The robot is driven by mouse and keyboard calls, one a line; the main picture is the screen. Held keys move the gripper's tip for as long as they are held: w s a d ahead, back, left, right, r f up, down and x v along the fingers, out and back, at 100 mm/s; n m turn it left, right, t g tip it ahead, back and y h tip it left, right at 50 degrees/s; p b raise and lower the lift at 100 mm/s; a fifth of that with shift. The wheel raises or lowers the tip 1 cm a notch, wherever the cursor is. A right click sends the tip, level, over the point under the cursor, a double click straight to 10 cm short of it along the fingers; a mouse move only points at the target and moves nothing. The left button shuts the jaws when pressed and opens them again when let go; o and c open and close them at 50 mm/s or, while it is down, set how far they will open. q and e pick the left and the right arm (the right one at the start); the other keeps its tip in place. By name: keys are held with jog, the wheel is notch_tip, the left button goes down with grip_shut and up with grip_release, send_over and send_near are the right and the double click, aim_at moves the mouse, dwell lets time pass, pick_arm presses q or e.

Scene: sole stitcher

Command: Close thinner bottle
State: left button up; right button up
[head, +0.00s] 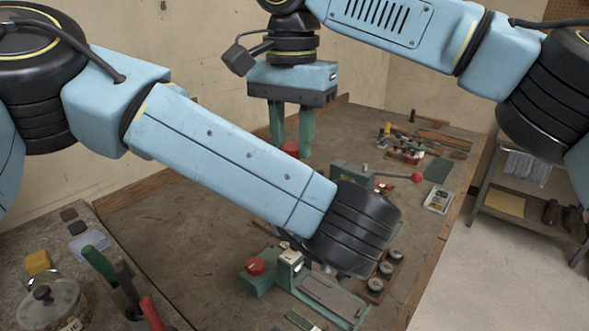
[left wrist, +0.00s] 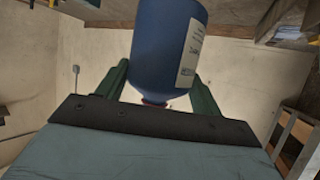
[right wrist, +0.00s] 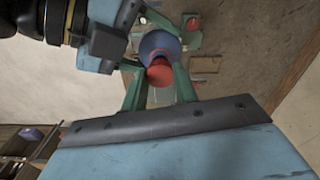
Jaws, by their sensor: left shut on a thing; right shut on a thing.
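The blue thinner bottle (left wrist: 160,50) with a white label fills the middle of the left wrist view. My left gripper (left wrist: 160,72) is shut on it, with a green finger on each side. My right gripper (head: 291,149) points down in the head view, shut on the red cap (right wrist: 159,74). In the right wrist view the cap lies in line with the blue bottle (right wrist: 158,44) beyond it. I cannot tell whether the cap is seated or just apart from the neck. In the head view my left arm hides the left gripper and the bottle.
A green machine with a red-knobbed lever (head: 417,178) stands behind my left arm. A green fixture with a red knob (head: 256,266) and several dark round pieces sit in front. A glass jar (head: 48,303) and tool handles are at lower left. The bench's left middle is clear.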

aim_at(291, 146)
dwell(0.4)
jog(key=shift+f, duration=0.9)
jog(key=shift+f, duration=0.55)
pick_arm(q)
jog(key=c, duration=0.5)
pick_arm(e)
jog(key=m, duration=1.3)
jog(key=shift+w, duration=0.15)
jog(key=o, duration=0.9)
jog(key=shift+o, duration=0.2)
